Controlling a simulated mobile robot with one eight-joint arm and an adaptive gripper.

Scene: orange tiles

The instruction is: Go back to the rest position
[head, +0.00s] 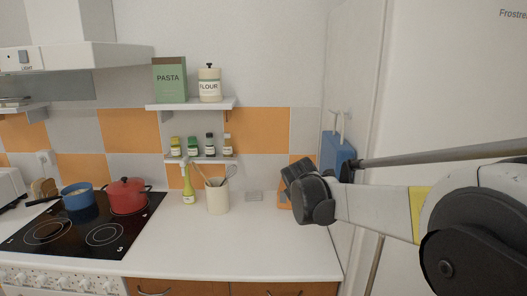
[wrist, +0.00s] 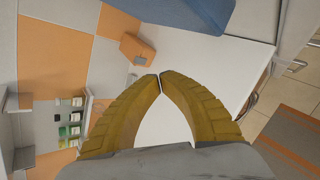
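My gripper (wrist: 160,77) shows in the wrist view with its two yellow-brown fingers curved inward and their tips together. Nothing shows between the fingers. In the head view my arm reaches in from the right and ends in a dark wrist above the right end of the white counter (head: 250,245). The fingers cannot be made out there.
A blue item (head: 336,152) hangs right of my wrist, beside the tall white fridge (head: 440,90). An orange block (wrist: 138,50) stands near the wall. A utensil crock (head: 217,198), a yellow bottle (head: 188,190) and a red pot (head: 127,198) are further left.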

